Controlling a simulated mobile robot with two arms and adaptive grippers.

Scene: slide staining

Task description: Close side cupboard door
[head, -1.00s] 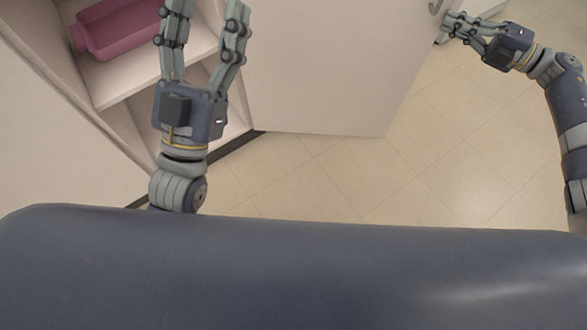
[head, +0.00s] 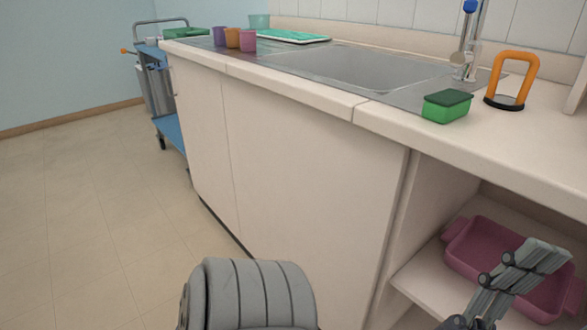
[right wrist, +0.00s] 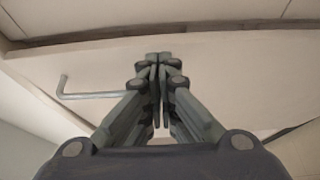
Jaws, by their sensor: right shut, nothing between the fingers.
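The open side cupboard shows at the right of the head view, with a pink tub (head: 500,262) on its shelf (head: 425,277). The door is out of the head view. In the right wrist view a pale panel with a bent bar handle (right wrist: 95,95), apparently the door (right wrist: 230,75), fills much of the picture. My right gripper (right wrist: 160,60) is shut and empty in front of this panel; contact cannot be told.
The counter (head: 440,150) above holds a sink (head: 370,70), green sponge (head: 447,106), orange-handled object (head: 514,75) and several small cups. A blue trolley (head: 170,130) stands at the counter's far end. Floor (head: 90,210) at left is clear.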

